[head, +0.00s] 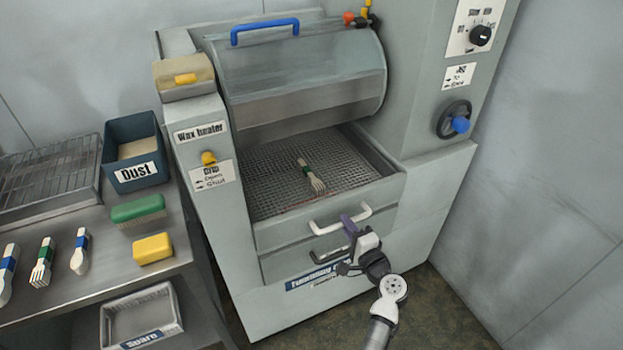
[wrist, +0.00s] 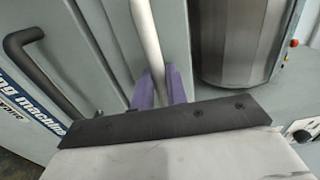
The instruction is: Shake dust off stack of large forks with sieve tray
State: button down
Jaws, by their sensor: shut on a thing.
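The sieve tray (head: 280,212) is a grey drawer with a mesh floor in the machine's front, below a curved hood. A small stack of forks (head: 312,178) with a green band lies on the mesh. The tray has a white bar handle (head: 322,229) on its front, which also shows in the wrist view (wrist: 147,45). My gripper (head: 349,224) is at the right part of this handle. In the wrist view its purple fingers (wrist: 160,88) are on either side of the white bar, shut on it. The forks are out of the wrist view.
A lower drawer with a dark handle (wrist: 24,42) lies just beneath. A side table at left holds a blue Dust bin (head: 118,150), green (head: 138,208) and yellow (head: 152,248) blocks, a wire rack (head: 45,180) and banded utensils (head: 42,262). A wall stands at right.

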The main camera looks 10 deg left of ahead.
jog(key=shift+s, duration=0.1)
jog(key=v, duration=0.7)
jog(key=b+x, duration=0.1)
jog(key=x, duration=0.5)
jog(key=shift+w, duration=0.25)
jog(key=shift+a, duration=0.1)
jog(key=v, duration=0.7)
jog(key=x, duration=0.7)
jog(key=shift+b, duration=0.45)
